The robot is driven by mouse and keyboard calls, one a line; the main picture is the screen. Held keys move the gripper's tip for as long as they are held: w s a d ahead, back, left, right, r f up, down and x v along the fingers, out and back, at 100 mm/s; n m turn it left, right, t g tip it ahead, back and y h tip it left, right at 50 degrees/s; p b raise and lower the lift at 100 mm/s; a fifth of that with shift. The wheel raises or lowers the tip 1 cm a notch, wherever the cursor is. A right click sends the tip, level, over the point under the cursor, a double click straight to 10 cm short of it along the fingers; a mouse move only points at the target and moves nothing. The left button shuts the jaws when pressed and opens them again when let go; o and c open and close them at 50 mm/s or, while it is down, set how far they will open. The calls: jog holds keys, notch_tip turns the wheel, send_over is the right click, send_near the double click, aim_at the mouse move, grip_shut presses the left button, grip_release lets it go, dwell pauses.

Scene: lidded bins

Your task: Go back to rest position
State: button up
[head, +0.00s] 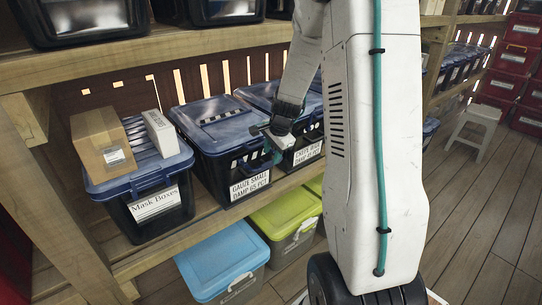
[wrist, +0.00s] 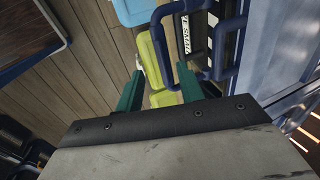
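My gripper (head: 273,152) is in front of the dark blue lidded bin labelled "Gauze Small" (head: 215,140), near its right front corner in the head view. In the wrist view my gripper (wrist: 160,78) has its two green fingers spread apart with nothing held between them. A blue handle loop (wrist: 176,50) of a bin lies just beyond the right finger; I cannot tell whether they touch. My arm hides part of the neighbouring blue-lidded bin (head: 258,95). The lid of the gauze bin appears closed.
A bin labelled "Mask Boxes" (head: 158,203) carries a cardboard box (head: 101,140) and a white box (head: 160,133). Light blue (head: 222,262) and lime green (head: 286,220) bins sit below the shelf. A white stool (head: 474,128) stands right; the wooden floor (head: 480,220) there is clear.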

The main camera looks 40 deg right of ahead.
dwell(0.4)
jog(key=s+a+r+n+g, duration=0.1)
jog(key=s+a+r+n, duration=0.8)
jog(key=s+a, duration=0.3)
jog(key=s+a+r+n+g, duration=0.1)
jog(key=s+a+r+n, duration=0.8)
jog(key=s+a, duration=0.4)
jog(key=s, duration=0.3)
jog(key=shift+s+a+r+n, duration=0.15)
jog(key=shift+a+r+n, duration=0.05)
jog(key=shift+n, duration=0.2)
